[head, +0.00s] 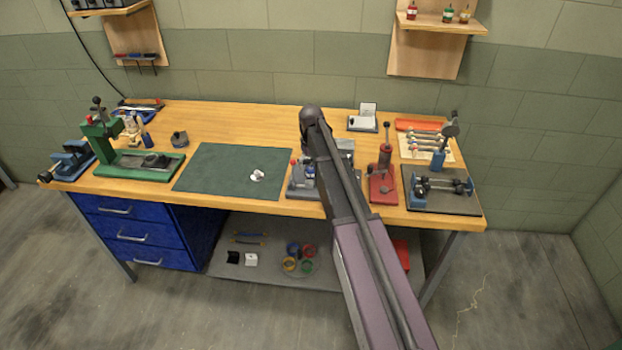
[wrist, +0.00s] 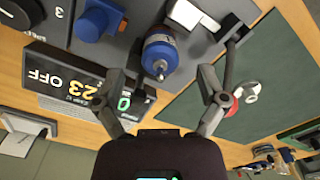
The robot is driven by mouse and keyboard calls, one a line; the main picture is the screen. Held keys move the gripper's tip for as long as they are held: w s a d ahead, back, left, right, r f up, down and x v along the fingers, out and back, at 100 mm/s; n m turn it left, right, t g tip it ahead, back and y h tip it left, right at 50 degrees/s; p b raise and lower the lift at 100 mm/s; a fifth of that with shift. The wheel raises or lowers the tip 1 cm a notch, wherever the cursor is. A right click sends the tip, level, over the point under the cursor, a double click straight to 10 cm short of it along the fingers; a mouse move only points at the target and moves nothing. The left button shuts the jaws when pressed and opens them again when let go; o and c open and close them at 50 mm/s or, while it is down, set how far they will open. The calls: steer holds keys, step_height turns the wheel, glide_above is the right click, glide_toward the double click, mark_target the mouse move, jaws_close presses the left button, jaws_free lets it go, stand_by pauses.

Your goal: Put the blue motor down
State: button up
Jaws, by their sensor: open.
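The blue motor (wrist: 160,55), a short cylinder with a metal shaft end, sits at the grey bench unit (wrist: 140,18) in the wrist view. My gripper (wrist: 160,82) is open, with one finger on each side of the motor's shaft end. I see gaps between the fingers and the motor, so it is not gripped. In the head view the grey unit (head: 300,190) stands near the bench's front edge, with small blue and red parts on it. My arm covers part of it and hides the gripper there.
A lit display (wrist: 85,90) reads OFF beside the unit. A green mat (head: 225,170) holds a small white part (head: 257,175). A red press (head: 383,180) stands close on the right. A green press (head: 125,150) is at the left. The mat is mostly clear.

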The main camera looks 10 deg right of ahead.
steer(key=shift+f+b, duration=0.4)
steer(key=shift+f, duration=0.3)
jaws_close()
steer(key=shift+r, duration=0.25)
stand_by(0.3)
step_height(320, 180, up, 4)
steer(key=p, duration=0.4)
steer(key=shift+f, duration=0.15)
steer(key=s+d+p, duration=0.1)
steer(key=s+d, duration=0.2)
steer(key=s, duration=1.2)
steer(key=shift+s+r, duration=0.4)
steer(key=shift+r, duration=0.05)
